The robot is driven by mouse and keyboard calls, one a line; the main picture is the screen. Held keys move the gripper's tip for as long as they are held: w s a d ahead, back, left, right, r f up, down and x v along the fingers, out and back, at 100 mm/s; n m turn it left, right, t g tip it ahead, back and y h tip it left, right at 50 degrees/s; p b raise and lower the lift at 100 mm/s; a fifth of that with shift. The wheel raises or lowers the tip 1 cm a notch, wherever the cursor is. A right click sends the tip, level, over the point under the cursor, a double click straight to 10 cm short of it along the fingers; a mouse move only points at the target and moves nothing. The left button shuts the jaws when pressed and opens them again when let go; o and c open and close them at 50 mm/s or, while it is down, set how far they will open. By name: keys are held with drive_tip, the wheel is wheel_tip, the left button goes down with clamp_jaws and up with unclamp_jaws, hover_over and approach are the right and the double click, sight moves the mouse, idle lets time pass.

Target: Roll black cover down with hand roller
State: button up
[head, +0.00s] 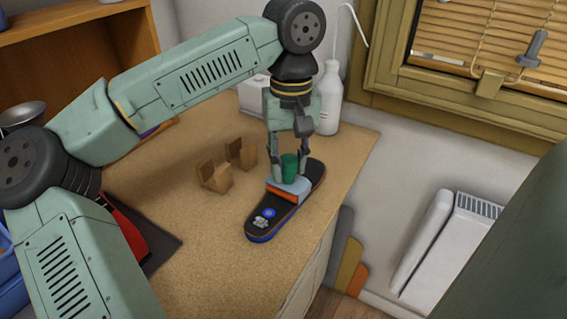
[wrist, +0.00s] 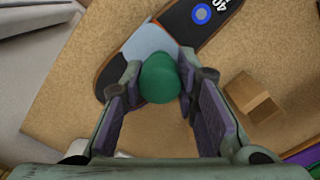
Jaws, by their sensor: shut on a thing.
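The hand roller has a green knob handle (head: 290,166), a pale blue frame (head: 287,188) and an orange roller edge. It rests on the middle of the insole with its black cover (head: 285,203). The insole lies on the work table, its blue rim showing at the near end. My gripper (head: 289,150) is above the roller with its fingers on both sides of the green handle. In the wrist view the green knob (wrist: 159,78) sits between the finger pads, and the light blue frame (wrist: 149,43) lies over the black cover (wrist: 190,22). The roller's underside is hidden.
A white bottle (head: 328,98) and a white box are behind my gripper. The table's right edge (head: 340,200) is close to the insole. Bare table (head: 210,240) lies at the front left.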

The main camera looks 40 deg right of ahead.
drive_tip(key=shift+w+d+f+p, duration=0.1)
drive_tip(key=shift+w+d+p, duration=0.4)
drive_tip(key=shift+d, duration=0.8)
drive_tip(key=shift+w+d+f+p, duration=0.1)
drive_tip(key=shift+w+d+p, duration=0.35)
drive_tip(key=shift+d, duration=0.8)
drive_tip(key=shift+w+d+f+p, duration=0.1)
drive_tip(key=shift+w+d+p, duration=0.4)
drive_tip(key=shift+d, duration=0.8)
drive_tip(key=shift+s+a+r+b, duration=0.1)
drive_tip(key=shift+s+a+b, duration=0.45)
drive_tip(key=shift+a, duration=1.4)
drive_tip(key=shift+s+a+r+b, duration=0.15)
drive_tip(key=shift+s+a, duration=0.7)
drive_tip(key=shift+a, duration=1.05)
drive_tip(key=shift+s+a+r+b, duration=0.1)
drive_tip(key=shift+s+a+b, duration=0.5)
drive_tip(key=shift+a, duration=1.35)
drive_tip(key=shift+s+a, duration=0.1)
drive_tip(key=shift+s+a+r, duration=0.1)
drive_tip(key=shift+s+a, duration=0.25)
drive_tip(key=shift+a, duration=0.55)
drive_tip(key=shift+s+a, duration=0.3)
drive_tip(key=shift+a, duration=0.6)
wheel_tip(320, 180, up, 7)
drive_tip(key=p, duration=0.3)
